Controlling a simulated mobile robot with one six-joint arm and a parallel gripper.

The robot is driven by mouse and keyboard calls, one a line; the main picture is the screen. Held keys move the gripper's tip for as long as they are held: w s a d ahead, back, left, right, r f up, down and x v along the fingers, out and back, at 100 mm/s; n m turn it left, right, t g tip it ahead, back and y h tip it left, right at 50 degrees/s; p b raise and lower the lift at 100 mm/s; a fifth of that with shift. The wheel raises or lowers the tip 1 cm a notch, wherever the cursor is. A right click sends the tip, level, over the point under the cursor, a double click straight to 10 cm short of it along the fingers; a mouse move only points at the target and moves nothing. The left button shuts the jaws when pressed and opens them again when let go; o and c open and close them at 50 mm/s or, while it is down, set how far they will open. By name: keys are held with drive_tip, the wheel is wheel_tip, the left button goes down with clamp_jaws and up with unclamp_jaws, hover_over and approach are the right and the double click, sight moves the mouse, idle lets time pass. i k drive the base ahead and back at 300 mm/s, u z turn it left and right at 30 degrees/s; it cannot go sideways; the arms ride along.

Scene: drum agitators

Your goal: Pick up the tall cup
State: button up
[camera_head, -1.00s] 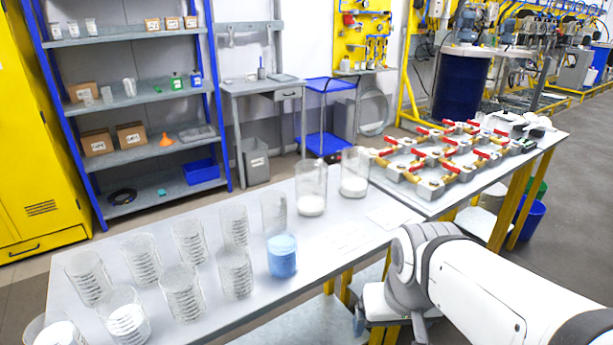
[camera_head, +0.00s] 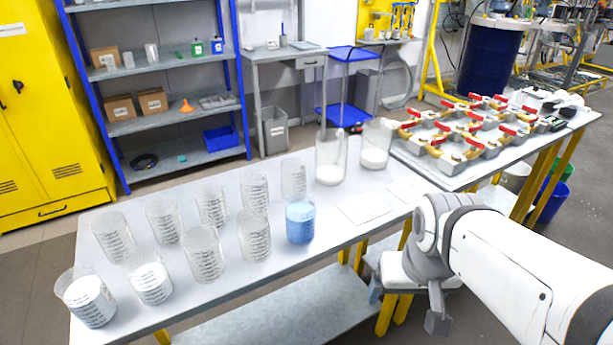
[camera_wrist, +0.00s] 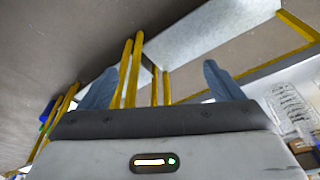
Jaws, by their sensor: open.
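Two tall clear cups stand upright at the back of the table's cup area. One tall cup (camera_head: 331,157) holds white contents at its bottom. The other tall cup (camera_head: 376,143), just right of it, also has white contents. The frames do not settle which one is meant. A cup with blue contents (camera_head: 300,220) stands in front of them. My gripper (camera_head: 406,306) hangs low at the table's front right side, apart from the cups. In the wrist view my gripper's two fingers (camera_wrist: 158,82) are spread with nothing held between them.
Several clear graduated cups (camera_head: 204,255) stand in rows on the left of the table (camera_head: 330,235). A tray of red-handled valves (camera_head: 465,135) lies at the right. Flat sheets (camera_head: 365,208) lie on the otherwise clear table part near my arm. A lower shelf (camera_head: 290,312) runs underneath.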

sight(300, 207)
drive_tip(key=z, duration=0.6)
drive_tip(key=k, duration=1.1)
drive_tip(key=u, duration=1.45)
drive_tip(key=i, duration=1)
drive_tip(key=u, duration=0.05)
